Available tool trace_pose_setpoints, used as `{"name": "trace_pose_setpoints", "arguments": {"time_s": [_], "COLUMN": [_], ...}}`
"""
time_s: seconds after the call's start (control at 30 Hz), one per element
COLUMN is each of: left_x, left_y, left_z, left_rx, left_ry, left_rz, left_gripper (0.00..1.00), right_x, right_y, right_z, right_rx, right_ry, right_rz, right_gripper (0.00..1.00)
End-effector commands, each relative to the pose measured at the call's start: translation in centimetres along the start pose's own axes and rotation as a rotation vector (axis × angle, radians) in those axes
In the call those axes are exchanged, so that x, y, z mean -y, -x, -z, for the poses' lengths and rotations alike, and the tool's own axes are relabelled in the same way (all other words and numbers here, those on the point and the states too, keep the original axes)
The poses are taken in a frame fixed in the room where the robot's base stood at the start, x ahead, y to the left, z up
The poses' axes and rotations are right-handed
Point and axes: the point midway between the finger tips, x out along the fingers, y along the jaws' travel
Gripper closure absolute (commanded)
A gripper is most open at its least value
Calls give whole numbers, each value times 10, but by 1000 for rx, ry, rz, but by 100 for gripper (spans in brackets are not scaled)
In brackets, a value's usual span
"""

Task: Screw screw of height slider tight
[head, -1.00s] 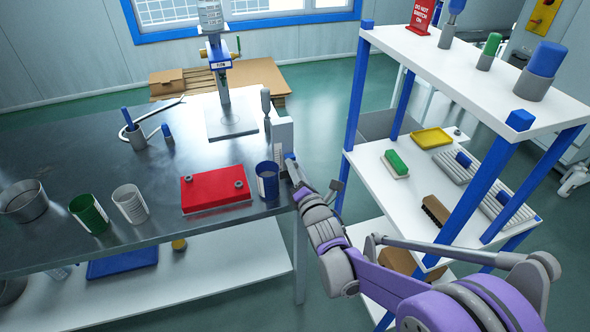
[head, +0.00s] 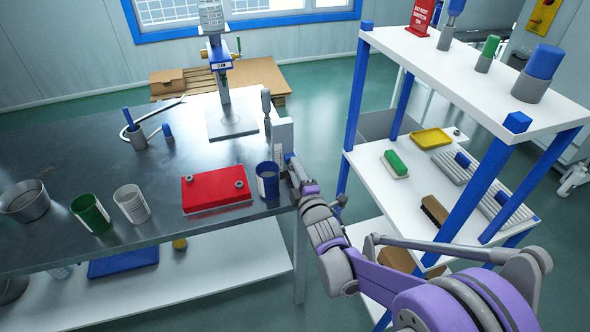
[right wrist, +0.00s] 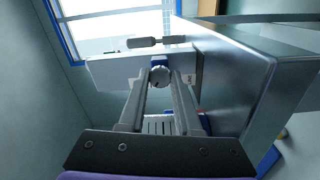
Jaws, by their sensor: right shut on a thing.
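The height slider (head: 282,134) is a pale grey upright block at the right end of the workbench in the head view. In the right wrist view it shows as a light block (right wrist: 112,72). Its screw (right wrist: 159,76) is a small round metallic head in front of the block. My right gripper (right wrist: 160,82) is shut on the screw, one finger on each side. In the head view my right gripper (head: 291,164) is at the slider's near right side, and the screw is hidden there. My left gripper is not in view.
A blue cup (head: 268,182) stands close to my right gripper, on the workbench (head: 80,160). A red box (head: 215,190) lies left of it. A blue and white shelf (head: 375,170) stands to the right, with a gap of floor between.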

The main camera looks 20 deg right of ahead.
Motion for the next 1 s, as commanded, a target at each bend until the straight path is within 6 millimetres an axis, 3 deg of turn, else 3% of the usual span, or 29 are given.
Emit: {"name": "trace_pose_setpoints", "arguments": {"time_s": [1.0], "left_x": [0], "left_y": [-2], "left_z": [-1], "left_rx": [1], "left_ry": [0], "left_rz": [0], "left_gripper": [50], "right_x": [0], "right_y": [0], "right_z": [0], "right_rx": [1], "right_ry": [-965], "right_rz": [0], "right_gripper": [100]}}
